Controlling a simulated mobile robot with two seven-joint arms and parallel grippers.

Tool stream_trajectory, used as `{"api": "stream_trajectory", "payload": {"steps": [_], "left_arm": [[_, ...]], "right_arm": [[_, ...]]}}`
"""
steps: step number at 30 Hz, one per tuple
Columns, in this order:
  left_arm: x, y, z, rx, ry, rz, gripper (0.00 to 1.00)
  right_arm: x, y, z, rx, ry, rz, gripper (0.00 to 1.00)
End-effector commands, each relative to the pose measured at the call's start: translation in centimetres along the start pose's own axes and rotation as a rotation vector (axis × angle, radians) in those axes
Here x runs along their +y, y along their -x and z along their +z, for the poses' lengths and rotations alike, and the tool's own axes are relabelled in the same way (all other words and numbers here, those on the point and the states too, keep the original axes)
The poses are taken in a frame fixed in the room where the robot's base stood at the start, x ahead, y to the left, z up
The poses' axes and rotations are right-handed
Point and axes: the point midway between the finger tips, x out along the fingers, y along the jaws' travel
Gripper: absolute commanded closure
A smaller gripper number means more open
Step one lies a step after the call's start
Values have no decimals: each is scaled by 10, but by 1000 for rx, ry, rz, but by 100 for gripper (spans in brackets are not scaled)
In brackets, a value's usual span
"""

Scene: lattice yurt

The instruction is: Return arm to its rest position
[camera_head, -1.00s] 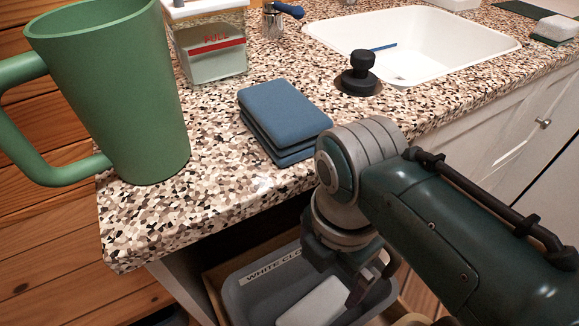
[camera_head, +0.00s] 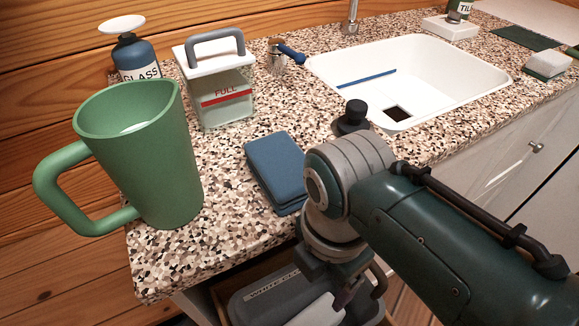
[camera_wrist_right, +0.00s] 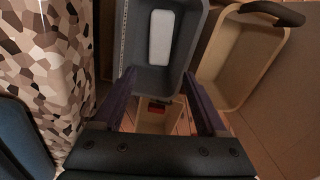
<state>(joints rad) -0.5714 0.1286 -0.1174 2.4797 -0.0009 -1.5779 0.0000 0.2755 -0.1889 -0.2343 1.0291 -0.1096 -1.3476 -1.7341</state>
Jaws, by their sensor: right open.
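My right arm comes in from the right in the head view and reaches over the counter's front edge. Its gripper (camera_head: 345,298) points down over a grey bin (camera_head: 250,312) below the counter and is partly hidden by its own wrist. In the right wrist view the two dark fingers of the gripper (camera_wrist_right: 160,82) stand wide apart with nothing between them. The grey bin (camera_wrist_right: 129,45) with a white block (camera_wrist_right: 161,38) in it lies beyond the fingertips. My left gripper is not in view.
The speckled counter (camera_head: 225,240) holds a green mug (camera_head: 150,165), a stack of blue cloths (camera_head: 275,170), a "FULL" container (camera_head: 222,108), a black stopper (camera_head: 352,118) and a white sink (camera_head: 440,75). The forearm passes close to the cloths. A tan tray (camera_wrist_right: 245,60) is beside the bin.

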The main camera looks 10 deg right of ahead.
Motion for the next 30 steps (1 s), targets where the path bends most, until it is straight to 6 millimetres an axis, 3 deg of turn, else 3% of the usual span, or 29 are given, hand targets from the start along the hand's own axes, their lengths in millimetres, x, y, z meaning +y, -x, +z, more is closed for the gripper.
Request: {"api": "stream_trajectory", "payload": {"steps": [1, 2, 20, 26, 30], "left_arm": [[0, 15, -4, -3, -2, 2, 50], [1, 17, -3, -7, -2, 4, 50], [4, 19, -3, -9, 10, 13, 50], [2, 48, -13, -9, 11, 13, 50], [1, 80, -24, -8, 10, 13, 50]], "right_arm": [[5, 18, 1, -5, -2, 16, 0], [4, 19, 1, -5, -3, 15, 0], [-2, 19, 3, -7, -55, 16, 0], [-25, 56, 14, 0, -392, 62, 0], [-59, 108, 27, 15, -813, 124, 0]]}}
